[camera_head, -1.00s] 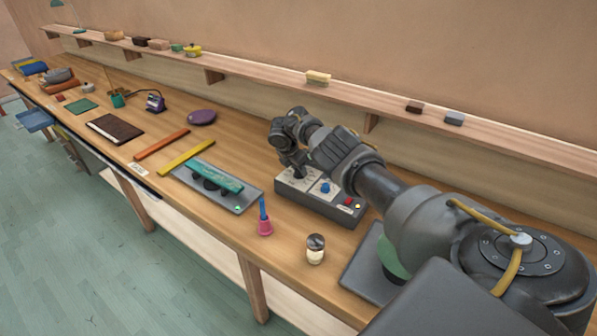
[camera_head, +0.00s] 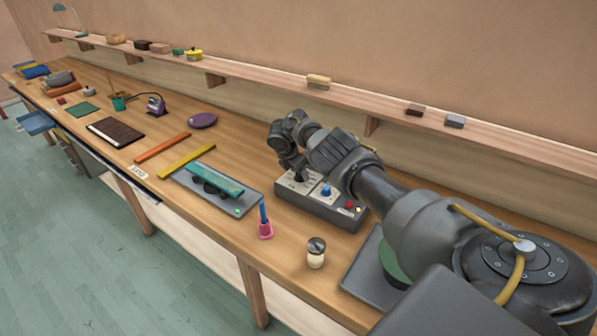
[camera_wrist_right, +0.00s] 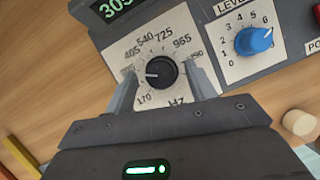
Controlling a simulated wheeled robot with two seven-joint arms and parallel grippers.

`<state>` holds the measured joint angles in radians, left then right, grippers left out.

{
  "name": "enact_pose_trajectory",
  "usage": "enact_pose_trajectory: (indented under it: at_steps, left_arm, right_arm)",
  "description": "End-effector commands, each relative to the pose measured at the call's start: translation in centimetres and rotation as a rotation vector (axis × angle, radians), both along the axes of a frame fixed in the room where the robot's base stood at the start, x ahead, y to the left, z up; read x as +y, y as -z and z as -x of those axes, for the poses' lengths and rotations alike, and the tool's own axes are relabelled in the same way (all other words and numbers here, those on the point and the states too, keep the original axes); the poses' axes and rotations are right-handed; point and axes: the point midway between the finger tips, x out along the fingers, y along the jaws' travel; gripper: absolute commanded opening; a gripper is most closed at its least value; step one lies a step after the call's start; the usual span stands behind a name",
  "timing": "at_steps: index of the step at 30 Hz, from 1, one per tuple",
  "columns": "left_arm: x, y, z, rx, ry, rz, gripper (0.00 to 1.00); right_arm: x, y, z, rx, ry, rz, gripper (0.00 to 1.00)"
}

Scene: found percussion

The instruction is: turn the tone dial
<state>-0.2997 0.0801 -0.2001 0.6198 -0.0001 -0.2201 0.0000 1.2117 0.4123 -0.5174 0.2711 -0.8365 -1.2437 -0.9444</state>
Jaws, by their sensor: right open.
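The tone dial (camera_wrist_right: 161,72) is a black knob on a white scale plate marked in Hz, seen in the right wrist view. Its white pointer line points left, toward the lower numbers. It sits on a grey control box (camera_head: 318,208) on the bench in the head view. My right gripper (camera_wrist_right: 164,85) is over the dial with one finger on each side. The fingers are open, and gaps show between them and the knob. In the head view the right gripper (camera_head: 298,176) points down over the box's left part. My left gripper is not in view.
A blue level knob (camera_wrist_right: 253,41) is right of the dial, and a display (camera_wrist_right: 117,8) is above it. A pink cup with a blue stick (camera_head: 265,224) and a jar (camera_head: 316,253) stand in front of the box. A tray (camera_head: 240,207) lies to its left.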

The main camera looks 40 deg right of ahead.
Motion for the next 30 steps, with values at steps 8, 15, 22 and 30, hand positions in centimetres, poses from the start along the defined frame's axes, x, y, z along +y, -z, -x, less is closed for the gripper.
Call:
enact_pose_trajectory:
  at_steps: [8, 15, 22, 30]
  left_arm:
    - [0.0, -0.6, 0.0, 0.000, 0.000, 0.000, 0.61]
    - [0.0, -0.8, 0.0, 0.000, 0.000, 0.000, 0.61]
    - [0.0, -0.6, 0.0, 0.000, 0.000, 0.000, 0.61]
    - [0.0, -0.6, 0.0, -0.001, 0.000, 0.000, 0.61]
  right_arm:
    - [0.7, -1.9, -0.1, -0.001, -0.002, -0.001, 0.55]
    - [2.6, -6.2, -0.1, -0.002, -0.002, -0.001, 0.55]
    - [3.9, -9.2, 0.0, -0.001, -0.001, -0.001, 0.55]
    - [4.2, -10.0, 0.1, 0.000, 0.000, 0.000, 0.55]
